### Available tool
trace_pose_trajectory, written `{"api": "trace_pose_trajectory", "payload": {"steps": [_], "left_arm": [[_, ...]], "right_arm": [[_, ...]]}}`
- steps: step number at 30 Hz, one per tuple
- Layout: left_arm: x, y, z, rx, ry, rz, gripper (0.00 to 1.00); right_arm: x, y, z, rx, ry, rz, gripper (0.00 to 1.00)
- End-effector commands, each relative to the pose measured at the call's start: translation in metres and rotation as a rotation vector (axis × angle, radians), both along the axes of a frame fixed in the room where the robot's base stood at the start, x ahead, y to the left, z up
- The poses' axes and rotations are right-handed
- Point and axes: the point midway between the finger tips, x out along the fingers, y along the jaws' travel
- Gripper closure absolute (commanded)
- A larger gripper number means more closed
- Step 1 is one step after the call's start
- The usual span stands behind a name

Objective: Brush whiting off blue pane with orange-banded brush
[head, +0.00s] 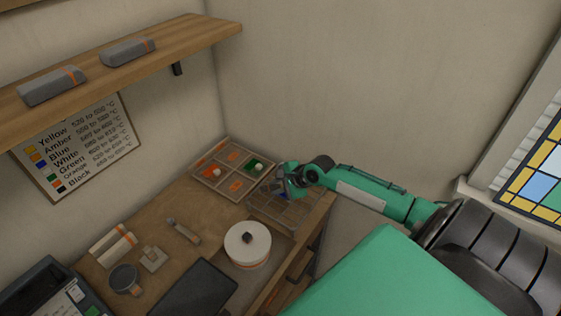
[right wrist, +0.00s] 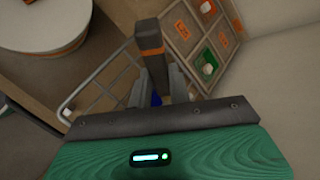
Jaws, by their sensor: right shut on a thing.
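My right gripper (head: 282,186) is over the wire rack (head: 300,218) at the right end of the bench. In the right wrist view the gripper (right wrist: 157,92) is shut on the dark handle of the orange-banded brush (right wrist: 149,37), which stands up between the fingers. The brush's bristles are hidden. A small patch of the blue pane (right wrist: 156,99) shows behind the fingers, at the rack; most of it is hidden, and I cannot tell whether whiting lies on it or whether the brush touches it. My left gripper is not in view.
A divided tray (head: 222,188) with orange and green panes and white lumps stands behind the rack. A white lidded pot (head: 247,248), a dark slab (head: 198,293), a mug (head: 125,279) and a handled tool (head: 184,230) stand on the bench (head: 192,203). A wall shelf (head: 172,55) hangs above left.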

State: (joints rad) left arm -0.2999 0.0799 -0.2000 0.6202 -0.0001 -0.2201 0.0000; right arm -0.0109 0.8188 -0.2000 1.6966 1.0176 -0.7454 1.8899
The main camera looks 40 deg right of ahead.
Motion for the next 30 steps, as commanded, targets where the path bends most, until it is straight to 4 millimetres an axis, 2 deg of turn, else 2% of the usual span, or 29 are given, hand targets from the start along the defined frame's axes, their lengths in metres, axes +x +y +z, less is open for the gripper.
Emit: {"api": "trace_pose_trajectory", "payload": {"steps": [5,17,30], "left_arm": [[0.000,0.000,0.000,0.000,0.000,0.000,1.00],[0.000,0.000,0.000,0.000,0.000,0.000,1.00],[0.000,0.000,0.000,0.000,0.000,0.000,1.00]], "right_arm": [[0.005,0.002,0.001,0.000,-0.002,0.001,1.00],[0.030,0.009,-0.001,0.001,0.000,0.001,1.00],[0.004,0.002,-0.001,-0.001,0.001,0.001,1.00]]}}
